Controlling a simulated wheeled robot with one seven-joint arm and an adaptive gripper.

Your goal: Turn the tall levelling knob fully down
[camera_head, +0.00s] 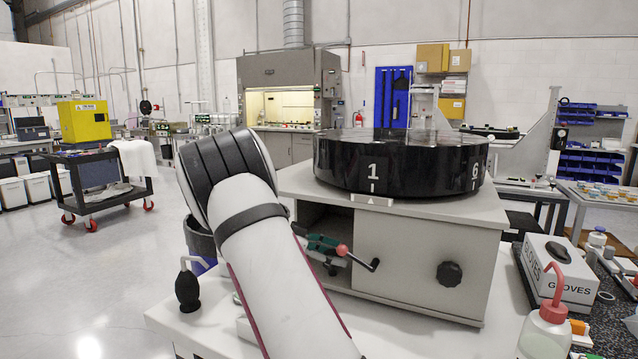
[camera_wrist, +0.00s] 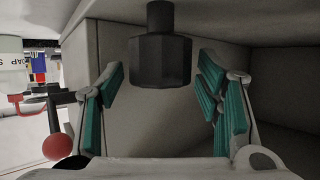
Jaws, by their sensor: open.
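A dark faceted knob (camera_wrist: 160,60) with a narrower stem above it shows in the wrist view, under a grey overhang. My gripper (camera_wrist: 163,72) is open, with teal-padded fingers to the left and right of the knob. Gaps show between the pads and the knob. In the head view my gripper (camera_head: 322,244) is at the open left part of a grey cabinet (camera_head: 405,262), partly hidden by my arm. I cannot make out the knob between the fingers there. Another black knob (camera_head: 449,273) sits on the cabinet's front, right of my gripper.
A crank with a red ball (camera_wrist: 57,147) is close beside my left finger in the wrist view. A black numbered drum (camera_head: 400,165) tops the cabinet. A gloves box (camera_head: 556,275) and red-capped bottle (camera_head: 545,325) stand right; a black bulb (camera_head: 187,288) stands left.

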